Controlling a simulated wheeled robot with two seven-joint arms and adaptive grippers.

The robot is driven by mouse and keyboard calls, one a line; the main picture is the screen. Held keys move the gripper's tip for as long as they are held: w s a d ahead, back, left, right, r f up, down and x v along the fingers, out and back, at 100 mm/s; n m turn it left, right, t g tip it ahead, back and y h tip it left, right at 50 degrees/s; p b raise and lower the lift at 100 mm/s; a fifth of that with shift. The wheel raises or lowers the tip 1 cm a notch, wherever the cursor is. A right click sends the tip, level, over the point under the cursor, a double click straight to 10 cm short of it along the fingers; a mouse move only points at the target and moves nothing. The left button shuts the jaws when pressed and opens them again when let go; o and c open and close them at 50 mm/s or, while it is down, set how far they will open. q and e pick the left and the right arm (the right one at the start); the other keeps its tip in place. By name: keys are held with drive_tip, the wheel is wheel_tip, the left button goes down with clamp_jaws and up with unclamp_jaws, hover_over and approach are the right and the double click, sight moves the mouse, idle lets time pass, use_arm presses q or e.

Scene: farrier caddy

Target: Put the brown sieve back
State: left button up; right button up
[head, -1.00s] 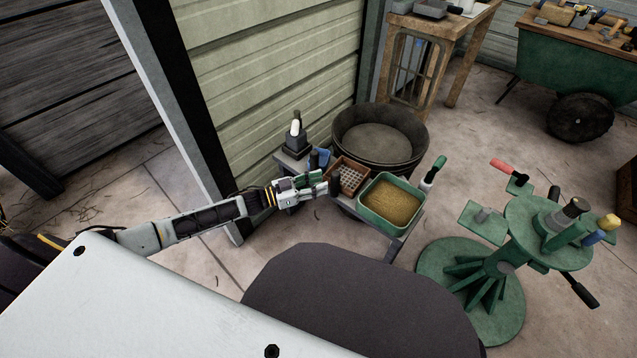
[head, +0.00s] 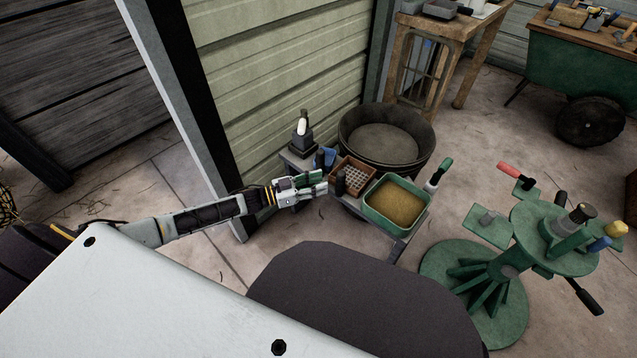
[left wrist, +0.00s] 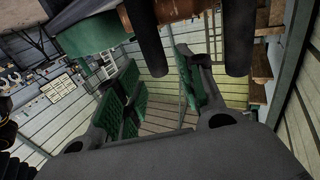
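The brown sieve (head: 361,166), a small box with a grid of pale cells, sits on the low grey stand in the head view. It lies between a blue item and a green tray. A dark upright cylinder (head: 340,184) stands at its near left side; I cannot tell if it belongs to the sieve. My left gripper (head: 324,184) is just left of the cylinder and apart from the sieve. In the left wrist view its green-padded fingers (left wrist: 158,98) are spread with nothing between them. My right gripper is out of view.
The green tray (head: 371,211) of tan grain fills the stand's right end. A green-handled tool (head: 440,172) stands behind it. A dark round tub (head: 428,155) is behind the sieve. A green pedestal stand (head: 505,262) is at right. The wall is close behind the stand.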

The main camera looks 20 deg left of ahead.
use_arm(q)
drive_tip(key=shift+s+a, duration=0.3)
drive_tip(key=shift+a, duration=0.25)
idle(0.4)
drive_tip(key=o, duration=0.6)
drive_tip(key=shift+c, duration=0.2)
drive_tip(key=shift+s+a, duration=0.1)
drive_tip(key=v, duration=1.1)
drive_tip(key=shift+s+a, duration=0.25)
